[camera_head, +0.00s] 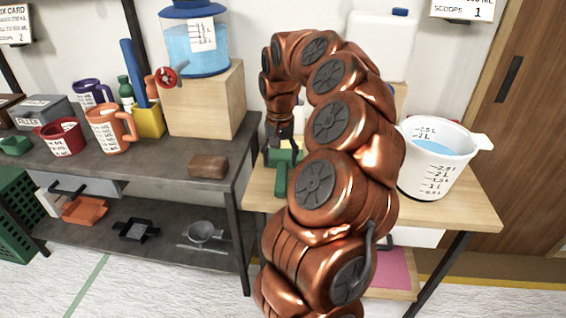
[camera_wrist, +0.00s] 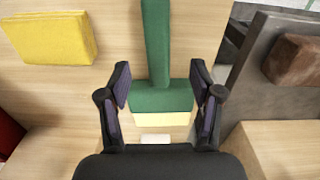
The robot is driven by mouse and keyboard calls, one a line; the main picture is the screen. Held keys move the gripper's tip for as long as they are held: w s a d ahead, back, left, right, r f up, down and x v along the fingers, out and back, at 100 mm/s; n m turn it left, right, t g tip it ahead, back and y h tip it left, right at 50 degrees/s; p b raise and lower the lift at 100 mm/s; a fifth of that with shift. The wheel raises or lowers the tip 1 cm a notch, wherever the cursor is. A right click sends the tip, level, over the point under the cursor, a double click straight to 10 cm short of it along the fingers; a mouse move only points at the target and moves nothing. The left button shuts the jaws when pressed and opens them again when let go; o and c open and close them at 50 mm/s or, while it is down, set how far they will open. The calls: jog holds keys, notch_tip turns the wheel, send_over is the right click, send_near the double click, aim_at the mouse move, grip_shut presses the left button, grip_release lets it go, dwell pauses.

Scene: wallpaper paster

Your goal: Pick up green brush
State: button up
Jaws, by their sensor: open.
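The green brush (camera_wrist: 156,45) lies on the wooden table, its handle pointing away in the wrist view and its wide green head with pale bristles toward me. In the head view the brush (camera_head: 282,180) shows beside the gripper, partly hidden by my arm. My gripper (camera_wrist: 161,92) is open, with one dark finger on each side of the brush, near where the handle meets the head. It also shows in the head view (camera_head: 283,146), pointing down at the brush. I cannot tell whether the fingers touch it.
A yellow block (camera_wrist: 52,40) lies left of the brush in the wrist view. A white measuring bucket (camera_head: 436,165) stands on the table's right side. A dark shelf (camera_head: 175,160) on the left holds a brown block (camera_head: 208,166), mugs and a water dispenser, with a gap before the table.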

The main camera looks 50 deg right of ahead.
aim_at(282, 175)
jog(key=shift+a+f, duration=0.1)
jog(key=shift+f, duration=0.75)
jog(key=shift+d+f+p, duration=0.15)
jog(key=shift+f+p, duration=0.05)
jog(key=shift+f, duration=1.2)
jog(key=shift+d+f+p, duration=0.15)
jog(key=shift+f+p, duration=0.05)
jog(key=shift+f, duration=1.15)
grip_shut()
jog(key=shift+r, duration=0.1)
notch_tip(282, 175, up, 10)
jog(key=shift+b, duration=0.35)
